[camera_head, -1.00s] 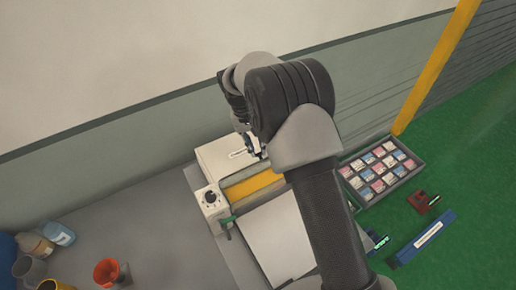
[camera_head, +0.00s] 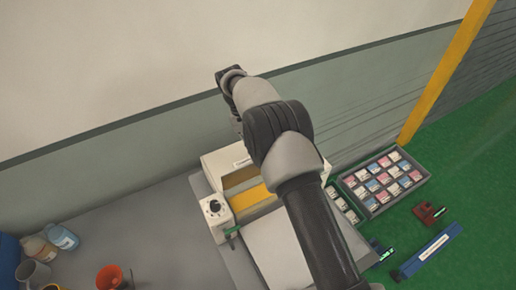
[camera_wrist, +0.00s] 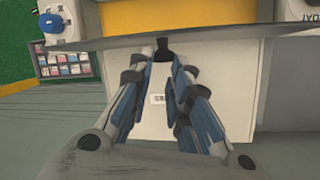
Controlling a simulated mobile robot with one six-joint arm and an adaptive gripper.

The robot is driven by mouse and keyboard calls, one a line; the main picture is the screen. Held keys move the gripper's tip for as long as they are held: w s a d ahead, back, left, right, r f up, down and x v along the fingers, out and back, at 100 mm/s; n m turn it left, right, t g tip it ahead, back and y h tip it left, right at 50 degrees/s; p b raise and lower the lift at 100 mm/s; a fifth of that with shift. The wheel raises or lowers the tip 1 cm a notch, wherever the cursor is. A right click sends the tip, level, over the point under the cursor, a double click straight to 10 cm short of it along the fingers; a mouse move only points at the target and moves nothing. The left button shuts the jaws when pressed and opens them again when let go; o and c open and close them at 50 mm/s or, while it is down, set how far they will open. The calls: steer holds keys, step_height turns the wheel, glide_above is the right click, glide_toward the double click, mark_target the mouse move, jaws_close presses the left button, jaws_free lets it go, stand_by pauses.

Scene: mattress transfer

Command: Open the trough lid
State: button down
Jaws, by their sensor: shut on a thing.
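The white machine with the trough stands on the grey bench. Its trough (camera_head: 257,197) shows a yellow inside in the head view, and a yellow band (camera_wrist: 178,14) shows in the wrist view. A white panel with a small label (camera_head: 220,165) lies at the trough's back side and also shows in the wrist view (camera_wrist: 215,75). My gripper (camera_wrist: 163,60) is shut on a small black handle (camera_wrist: 164,45) at a long grey edge, seemingly the lid's. I cannot tell the lid's exact angle. In the head view my arm hides the fingers.
An orange cup (camera_head: 109,277) and bottles (camera_head: 62,237) stand at the left. The wall is close behind the machine.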

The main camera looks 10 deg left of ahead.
steer(key=shift+s+a+f, duration=0.1)
steer(key=shift+s+f, duration=0.15)
steer(key=shift+f, duration=0.3)
steer(key=shift+s+a+f, duration=0.1)
steer(key=shift+s+f, duration=0.1)
steer(key=shift+f, duration=0.35)
steer(key=c, duration=1.8)
jaws_free()
steer(key=shift+c, duration=0.2)
steer(key=shift+o, duration=1.3)
steer(key=shift+w+a+f, duration=0.15)
steer(key=shift+w+f, duration=0.05)
steer(key=shift+w, duration=0.15)
steer(key=shift+o, duration=0.7)
steer(key=shift+r, duration=0.1)
steer(key=shift+s+r, duration=0.15)
steer(key=shift+r, duration=0.05)
steer(key=v, duration=0.7)
steer(key=shift+r, duration=0.2)
